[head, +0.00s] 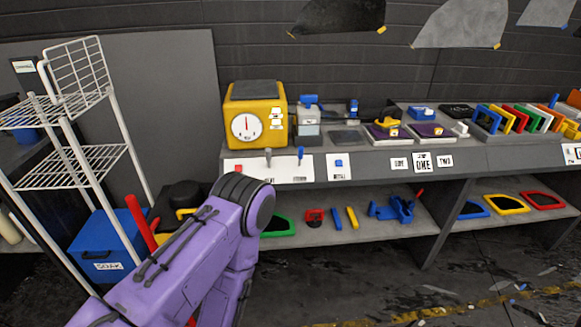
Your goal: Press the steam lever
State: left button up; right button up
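A yellow machine (257,115) with a round white dial stands at the left end of the grey bench. Below it, a white panel (240,167) on the bench front carries a grey lever (268,157) and a blue lever (300,155), both standing upright. The panel's labels are too small to read, so I cannot tell which lever is the steam lever. My purple left arm comes in from the lower left and bends in front of the panel's lower left part. Neither of my grippers shows.
A white wire rack (88,158) and a blue bin (108,247) stand left of the bench. The lower shelf (340,238) holds a green frame (280,226) and small tools. Colored frames (515,117) stand at the right. Scraps lie on the floor at the lower right.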

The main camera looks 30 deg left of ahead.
aim_at(300, 149)
jog(key=z, duration=0.2)
jog(key=i, duration=1)
jog(key=u, duration=0.7)
jog(key=i, duration=0.75)
jog(key=u, duration=0.8)
